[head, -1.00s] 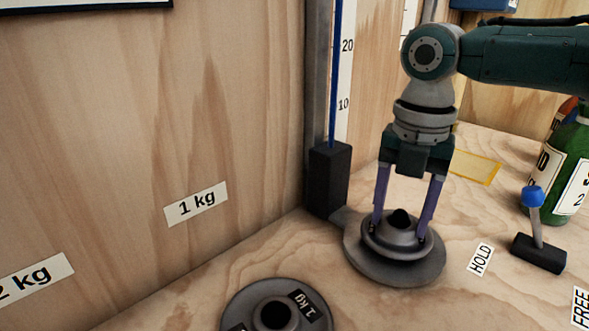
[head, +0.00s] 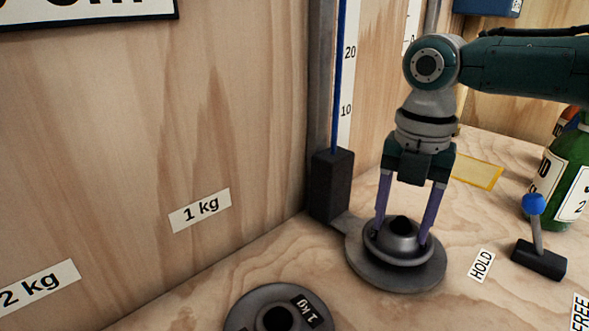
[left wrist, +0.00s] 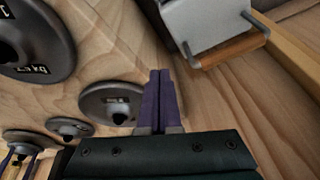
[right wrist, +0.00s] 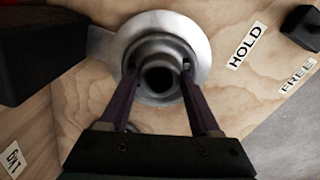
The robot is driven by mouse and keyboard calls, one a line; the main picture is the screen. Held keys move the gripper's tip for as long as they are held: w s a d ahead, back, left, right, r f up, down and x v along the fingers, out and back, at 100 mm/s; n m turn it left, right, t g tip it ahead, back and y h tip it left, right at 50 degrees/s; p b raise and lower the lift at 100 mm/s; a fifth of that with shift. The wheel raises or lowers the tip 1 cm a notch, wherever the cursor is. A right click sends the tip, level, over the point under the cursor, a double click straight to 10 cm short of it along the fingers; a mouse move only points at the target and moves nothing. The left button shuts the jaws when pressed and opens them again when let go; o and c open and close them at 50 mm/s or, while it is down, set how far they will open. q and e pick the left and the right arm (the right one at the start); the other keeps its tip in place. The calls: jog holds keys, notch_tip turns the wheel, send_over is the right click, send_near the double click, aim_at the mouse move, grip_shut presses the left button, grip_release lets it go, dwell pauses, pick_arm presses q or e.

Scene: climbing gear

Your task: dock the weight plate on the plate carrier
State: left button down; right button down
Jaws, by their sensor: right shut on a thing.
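My right gripper (head: 402,238) is shut on the small grey weight plate (head: 385,250), with its purple fingers on opposite sides of the raised hub. The plate is over the wide grey disc of the plate carrier (head: 420,281), which joins a black block at the wall rail. A dark round centre shows in the hub. I cannot tell whether the plate rests fully on the disc. The right wrist view shows the plate (right wrist: 157,99) between the fingers, above the pale carrier disc (right wrist: 203,47). My left gripper (left wrist: 160,75) is shut and empty in the left wrist view.
A 1 kg plate (head: 250,315) lies at the front. More plates lie along the wall in the left wrist view, including a large one (left wrist: 55,30). The black block (head: 332,185), a blue-knobbed lever (head: 534,225) and a green bottle (head: 570,175) stand nearby.

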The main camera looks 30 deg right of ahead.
jog(key=shift+f+b, duration=0.35)
jog(key=shift+f, duration=0.25)
dwell(0.5)
jog(key=shift+c, duration=1.9)
grip_release()
notch_tip(320, 180, up, 4)
jog(key=p, duration=0.4)
jog(key=shift+p, duration=0.4)
notch_tip(320, 180, up, 7)
jog(key=p, duration=0.7)
jog(key=shift+p, duration=0.35)
